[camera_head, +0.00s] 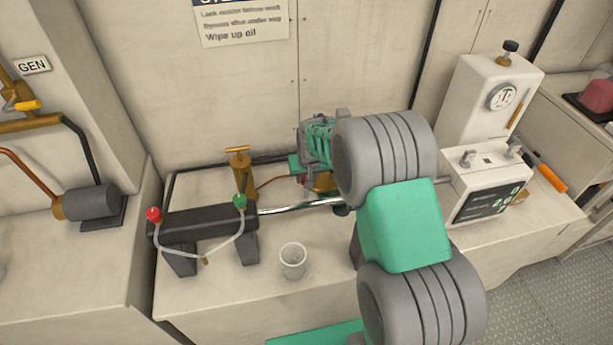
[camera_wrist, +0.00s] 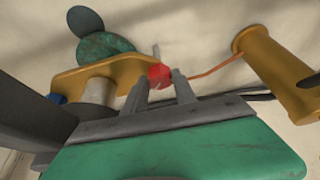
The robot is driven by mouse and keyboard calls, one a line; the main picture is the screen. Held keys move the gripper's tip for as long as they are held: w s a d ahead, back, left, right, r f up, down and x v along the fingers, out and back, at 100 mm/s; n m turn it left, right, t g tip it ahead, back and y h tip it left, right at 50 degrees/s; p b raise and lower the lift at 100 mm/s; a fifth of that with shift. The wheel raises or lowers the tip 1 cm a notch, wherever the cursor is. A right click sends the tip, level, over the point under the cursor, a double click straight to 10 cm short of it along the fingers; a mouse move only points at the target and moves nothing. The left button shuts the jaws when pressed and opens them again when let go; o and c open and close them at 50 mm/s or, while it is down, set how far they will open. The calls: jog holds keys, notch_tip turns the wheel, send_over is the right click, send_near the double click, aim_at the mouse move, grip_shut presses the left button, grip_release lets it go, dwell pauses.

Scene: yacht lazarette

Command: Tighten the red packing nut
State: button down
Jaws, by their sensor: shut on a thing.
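The red packing nut (camera_wrist: 160,73) is small and rounded in the wrist view, at the end of a brass body (camera_wrist: 118,70). My gripper (camera_wrist: 161,82) has its two grey fingers on either side of the nut and is shut on it. The fingers hide the lower part of the nut. A thin grey stem rises just behind the nut. A green round part (camera_wrist: 105,47) sits above the brass body. In the head view my arm covers most of this spot, and the nut is not clearly seen there.
A brass post (camera_wrist: 277,75) stands right of the nut, joined by a thin copper line (camera_wrist: 215,67). In the head view, a black cylinder (camera_head: 205,222) with red and green fittings and a clear cup (camera_head: 293,261) are left of my arm. A white gauge unit (camera_head: 487,100) stands right.

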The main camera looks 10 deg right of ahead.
jog(key=shift+m+b, duration=0.3)
jog(key=m+b, duration=0.1)
jog(key=m+h+b, duration=0.1)
jog(key=shift+a+f+m, duration=0.15)
jog(key=shift+f+m, duration=0.05)
jog(key=shift+m, duration=0.1)
jog(key=m+b, duration=0.1)
jog(key=m, duration=0.1)
jog(key=m+h+b, duration=0.1)
jog(key=shift+w+a+m+g+h, duration=0.1)
jog(key=shift+m+g+h, duration=0.2)
jog(key=shift+m, duration=0.1)
jog(key=m+g+b, duration=0.1)
jog(key=m, duration=0.2)
jog(key=shift+r+h, duration=0.1)
jog(key=shift+h, duration=0.3)
jog(key=shift+w+r+m+g+h+b, duration=0.1)
jog(key=shift+m+g+h+b, duration=0.35)
jog(key=shift+m, duration=1.15)
jog(key=c, duration=1)
grip_release()
